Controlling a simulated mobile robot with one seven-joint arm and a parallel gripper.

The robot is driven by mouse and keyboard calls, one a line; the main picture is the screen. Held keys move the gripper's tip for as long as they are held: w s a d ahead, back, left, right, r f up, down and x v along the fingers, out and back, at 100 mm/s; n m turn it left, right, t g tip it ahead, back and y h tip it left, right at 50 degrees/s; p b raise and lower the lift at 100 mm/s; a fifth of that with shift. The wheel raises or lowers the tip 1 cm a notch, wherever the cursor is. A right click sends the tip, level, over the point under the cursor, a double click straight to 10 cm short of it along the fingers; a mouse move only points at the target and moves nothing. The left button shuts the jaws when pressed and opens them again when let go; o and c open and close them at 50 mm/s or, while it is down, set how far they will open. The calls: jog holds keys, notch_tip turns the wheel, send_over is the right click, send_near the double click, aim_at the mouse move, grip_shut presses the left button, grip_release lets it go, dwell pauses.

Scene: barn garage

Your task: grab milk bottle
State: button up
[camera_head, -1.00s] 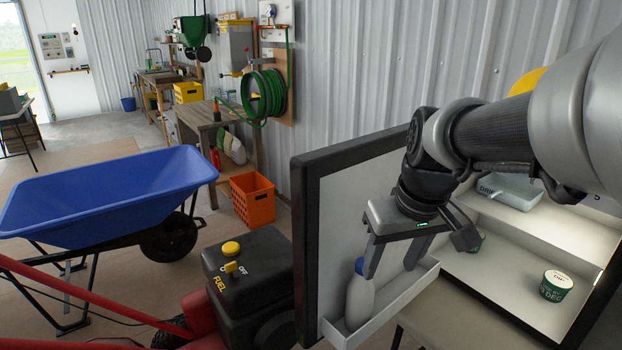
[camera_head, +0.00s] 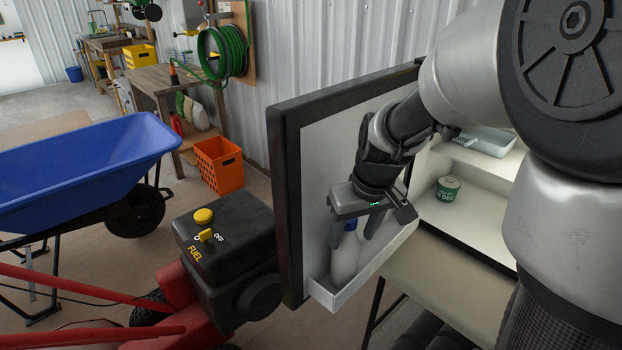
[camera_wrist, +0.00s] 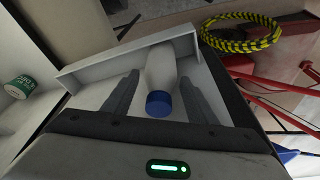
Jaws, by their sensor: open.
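The milk bottle (camera_head: 345,258) is white with a blue cap. It stands in the white door shelf (camera_head: 372,275) of an open fridge door (camera_head: 290,190). My gripper (camera_head: 355,232) is open above the shelf, its fingers pointing down around the bottle's upper part. In the wrist view the bottle (camera_wrist: 161,78) lies between the two spread fingers (camera_wrist: 158,95), with a gap on each side. The bottle's blue cap (camera_wrist: 158,103) is nearest the wrist camera. The bottle's base is hidden by the shelf wall in the head view.
A green tub (camera_head: 448,189) sits on a shelf inside the fridge, right of my arm. A red machine with a black fuel tank (camera_head: 222,250) stands left of the door. A blue wheelbarrow (camera_head: 85,175) and an orange crate (camera_head: 219,165) are farther left. A yellow-black coil (camera_wrist: 241,31) lies beyond the shelf.

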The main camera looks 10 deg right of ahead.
aim_at(346, 246)
jog(key=b+x, duration=0.1)
jog(key=x, duration=0.5)
jog(key=shift+w+a+r+b, duration=0.1)
jog(key=shift+w+a+b, duration=0.1)
jog(key=shift+b, duration=0.15)
jog(key=c, duration=0.9)
jog(key=shift+r, duration=0.1)
jog(key=shift+c, duration=0.5)
jog(key=shift+r, duration=0.15)
